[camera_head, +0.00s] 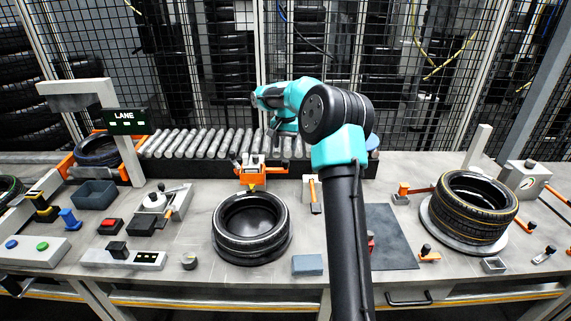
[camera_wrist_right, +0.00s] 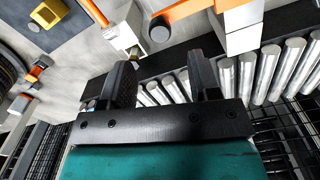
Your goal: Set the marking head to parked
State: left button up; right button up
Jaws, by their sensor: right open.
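An orange and white unit with dark-tipped levers (camera_head: 251,172), which looks like the marking head, stands at the table's back middle, in front of the rollers. In the right wrist view, a white and orange part with dark round ends (camera_wrist_right: 240,18) shows beyond the fingers, probably the same unit. My right gripper (camera_head: 276,138) reaches over the back of the table, above and slightly right of this unit. In the wrist view its two dark fingers (camera_wrist_right: 163,72) are apart with nothing between them. My left gripper is not in view.
A roller conveyor (camera_head: 200,142) runs along the back. A tyre (camera_head: 251,224) lies in front of the unit, and another tyre (camera_head: 473,207) sits at the right. A LANE sign (camera_head: 126,121) stands at the left. A dark mat (camera_head: 392,238) is right of my arm.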

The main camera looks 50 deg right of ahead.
aim_at(286, 161)
notch_tip(286, 161, down, 8)
jog(key=shift+f, duration=0.25)
grip_shut()
dwell(0.6)
